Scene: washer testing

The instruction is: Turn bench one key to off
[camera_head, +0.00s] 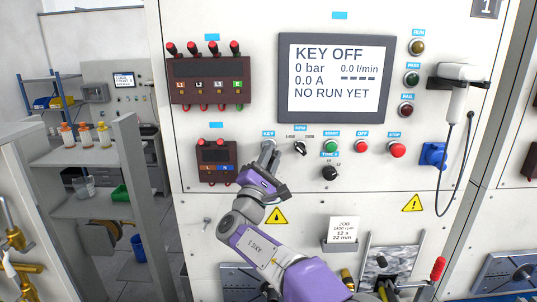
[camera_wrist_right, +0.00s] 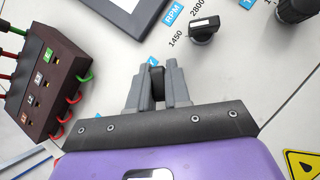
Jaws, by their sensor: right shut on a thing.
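The bench one panel (camera_head: 240,120) stands in front of me, with a "1" plate at its top right. My right gripper (camera_head: 269,150) is at the panel under the blue KEY label (camera_head: 268,133). In the right wrist view, the gripper (camera_wrist_right: 157,88) is shut on the dark key (camera_wrist_right: 157,85), which sits between its grey fingers. The fingers hide most of the key in the head view. The display (camera_head: 338,75) reads KEY OFF, 0 bar, 0.0 A, NO RUN YET. My left gripper is not in view.
Right of the key are the RPM knob (camera_head: 300,148), green START button (camera_head: 331,146), red OFF button (camera_head: 361,146) and red STOP button (camera_head: 397,150). A terminal block (camera_head: 216,172) is close left. A handheld scanner (camera_head: 457,100) hangs at right. Shelves (camera_head: 75,152) stand at left.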

